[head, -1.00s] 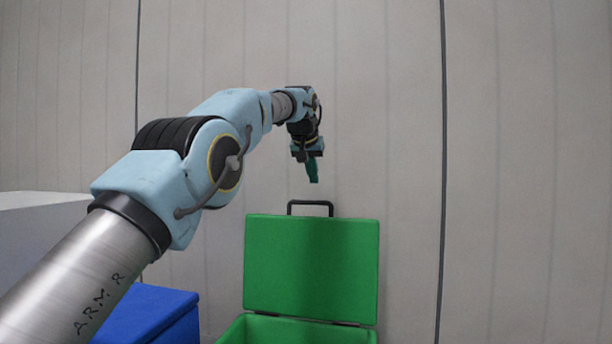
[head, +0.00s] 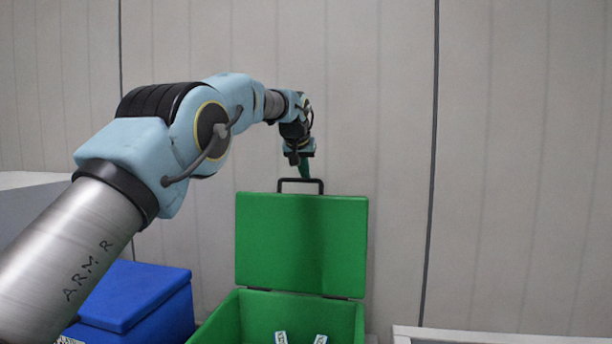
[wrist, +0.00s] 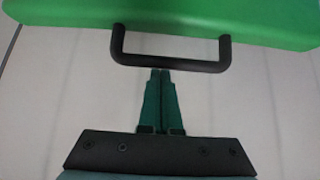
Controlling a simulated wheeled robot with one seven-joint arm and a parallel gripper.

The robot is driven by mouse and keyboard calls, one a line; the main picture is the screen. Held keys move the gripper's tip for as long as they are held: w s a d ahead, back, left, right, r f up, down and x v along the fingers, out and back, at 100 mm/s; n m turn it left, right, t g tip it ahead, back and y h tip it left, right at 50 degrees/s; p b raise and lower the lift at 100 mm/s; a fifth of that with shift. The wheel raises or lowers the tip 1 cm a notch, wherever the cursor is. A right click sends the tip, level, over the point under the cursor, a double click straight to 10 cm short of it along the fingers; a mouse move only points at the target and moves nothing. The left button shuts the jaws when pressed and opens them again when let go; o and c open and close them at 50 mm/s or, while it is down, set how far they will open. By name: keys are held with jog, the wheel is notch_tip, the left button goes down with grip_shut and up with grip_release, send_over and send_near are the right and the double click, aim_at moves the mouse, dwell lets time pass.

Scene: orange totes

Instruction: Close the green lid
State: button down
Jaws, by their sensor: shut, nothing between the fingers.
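The green lid (head: 301,243) stands open and upright at the back of the green box (head: 232,318), hinged along its lower edge. A black handle (head: 300,181) sticks up from the lid's top edge. The lid (wrist: 180,18) and handle (wrist: 170,63) also show in the wrist view. My gripper (head: 305,176) is at the handle in the head view, its green fingers partly behind it. In the wrist view my gripper (wrist: 161,72) is shut and empty, with its fingertips close to the handle bar; I cannot tell whether they touch.
Two small light items (head: 281,337) lie inside the green box. A blue box (head: 130,295) with a shut lid stands to the left. A grey surface (head: 30,205) is at the far left, a pale rim (head: 500,335) at the lower right. A panelled wall (head: 520,150) stands behind.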

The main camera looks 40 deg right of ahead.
jog(key=shift+s+a, duration=0.3)
jog(key=shift+a, duration=0.15)
jog(key=shift+f+b, duration=0.15)
jog(key=shift+b, duration=0.15)
